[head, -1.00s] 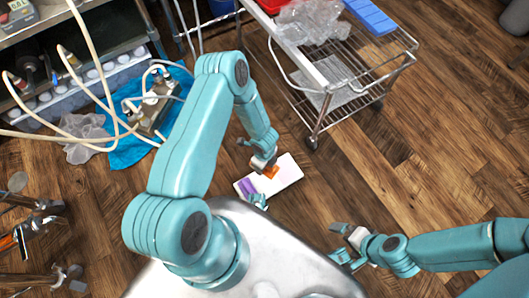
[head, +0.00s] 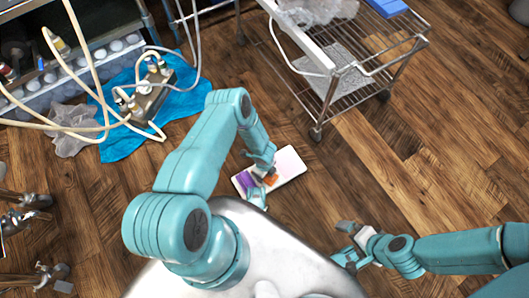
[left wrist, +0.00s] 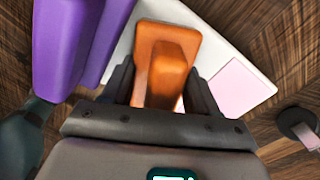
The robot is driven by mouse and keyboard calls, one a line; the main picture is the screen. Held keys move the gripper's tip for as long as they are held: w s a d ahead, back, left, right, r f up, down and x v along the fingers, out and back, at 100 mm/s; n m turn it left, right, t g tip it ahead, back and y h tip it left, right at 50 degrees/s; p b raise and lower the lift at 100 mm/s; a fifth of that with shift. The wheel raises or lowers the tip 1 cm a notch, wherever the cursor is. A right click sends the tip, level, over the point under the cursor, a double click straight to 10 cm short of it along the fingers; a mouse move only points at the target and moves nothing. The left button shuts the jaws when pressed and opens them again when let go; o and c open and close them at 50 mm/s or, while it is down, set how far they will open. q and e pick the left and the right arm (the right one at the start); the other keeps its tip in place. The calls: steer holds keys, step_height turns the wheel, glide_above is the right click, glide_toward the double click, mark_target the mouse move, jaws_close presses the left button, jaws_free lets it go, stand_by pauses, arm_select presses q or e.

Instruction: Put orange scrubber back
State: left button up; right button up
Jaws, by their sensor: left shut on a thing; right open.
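The orange scrubber (left wrist: 165,60) is a block with a raised grip, between the fingers of my left gripper (left wrist: 162,92) in the left wrist view. In the head view the scrubber (head: 271,181) shows just below my left gripper (head: 262,170), which is shut on it. It is over the white tray (head: 290,163); I cannot tell whether it touches the tray. A purple block (head: 244,180) is at the tray's left end, close beside the scrubber; it is large in the left wrist view (left wrist: 75,40). My right gripper (head: 347,243) is open and empty, right of the tray.
A wire cart (head: 345,80) stands on the wood floor behind the tray. A blue cloth (head: 125,145) with a hose-fitted device (head: 150,90) lies at the left. A pale pink patch (left wrist: 238,84) marks the tray's right part. Floor at the right is clear.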

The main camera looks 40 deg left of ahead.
arm_select(q)
steer(key=shift+r, duration=0.15)
steer(key=o, duration=1.1)
steer(key=shift+r, duration=0.15)
step_height(320, 180, up, 12)
steer(key=p, duration=0.6)
